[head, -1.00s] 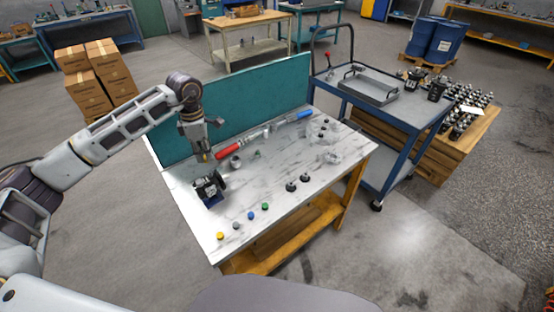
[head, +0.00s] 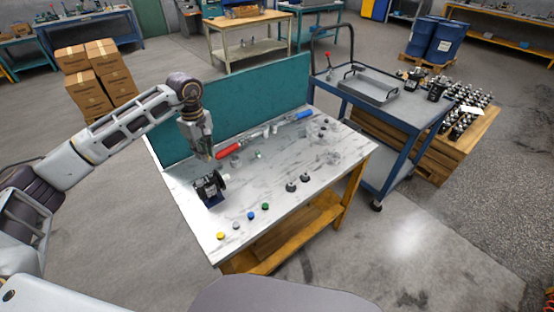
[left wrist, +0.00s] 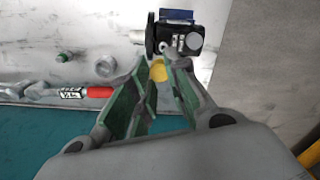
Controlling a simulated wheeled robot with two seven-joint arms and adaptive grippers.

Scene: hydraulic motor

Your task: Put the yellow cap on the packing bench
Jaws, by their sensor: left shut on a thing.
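My left gripper (head: 213,155) is over the left part of the packing bench (head: 285,215), pointing down. In the left wrist view its fingers (left wrist: 158,82) are shut on a yellow cap (left wrist: 158,72), which shows between the fingertips. The cap appears held above the bench, near the black hydraulic motor (head: 208,189). The motor also shows just beyond the fingertips in the left wrist view (left wrist: 182,40). Another yellow cap (head: 220,236) lies near the bench's front left corner. My right gripper is out of view.
Grey, blue and green caps (head: 251,216) lie in a row along the front. Two black round parts (head: 298,183) lie to the right. A red-handled tool (head: 228,151) lies by the teal back panel (head: 250,95). A blue cart (head: 385,100) stands at right.

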